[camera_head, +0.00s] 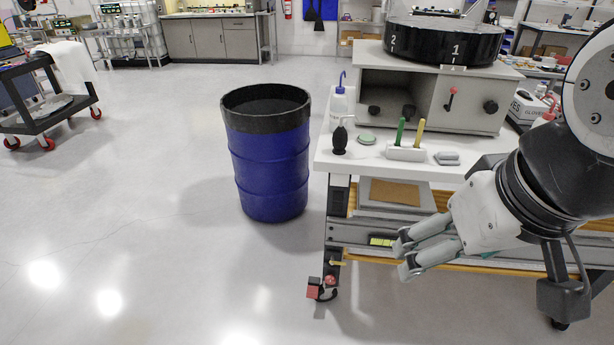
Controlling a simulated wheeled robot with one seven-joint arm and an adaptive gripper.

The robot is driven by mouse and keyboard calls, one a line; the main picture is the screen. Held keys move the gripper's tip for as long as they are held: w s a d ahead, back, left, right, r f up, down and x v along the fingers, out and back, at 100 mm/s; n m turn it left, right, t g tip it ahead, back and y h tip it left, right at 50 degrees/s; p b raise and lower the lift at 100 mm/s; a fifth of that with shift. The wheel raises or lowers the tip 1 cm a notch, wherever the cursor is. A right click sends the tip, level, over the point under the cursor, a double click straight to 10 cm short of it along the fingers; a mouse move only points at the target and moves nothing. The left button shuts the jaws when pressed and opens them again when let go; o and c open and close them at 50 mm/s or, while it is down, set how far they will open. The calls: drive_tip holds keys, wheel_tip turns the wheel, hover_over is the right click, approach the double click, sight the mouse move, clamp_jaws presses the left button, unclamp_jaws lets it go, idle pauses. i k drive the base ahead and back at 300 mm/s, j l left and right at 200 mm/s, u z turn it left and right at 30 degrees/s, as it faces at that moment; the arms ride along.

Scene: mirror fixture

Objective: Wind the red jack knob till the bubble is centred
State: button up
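A small red knob (330,281) shows low on the bench's front left leg, beside a red block (314,289) near the floor. A yellow-green level window (381,240) is set in the grey rail under the bench top. The bubble in it is too small to make out. My gripper (403,257) is in front of this rail, just right of the window in the picture, and points left. It is above and to the right of the red knob and apart from it. Its two fingers lie close together with nothing visible between them; whether they touch is unclear.
The white bench (470,172) carries a grey cabinet with a red-handled lever (450,98), a round black numbered drum (445,38), a squeeze bottle (341,100) and small tools. A blue barrel (268,160) stands left of the bench. Floor in front is clear.

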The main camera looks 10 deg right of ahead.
sight(330, 279)
drive_tip(key=i+l+u, duration=0.25)
drive_tip(key=l, duration=0.3)
drive_tip(key=i+l+u, duration=0.25)
drive_tip(key=l, duration=0.4)
drive_tip(key=i, duration=0.05)
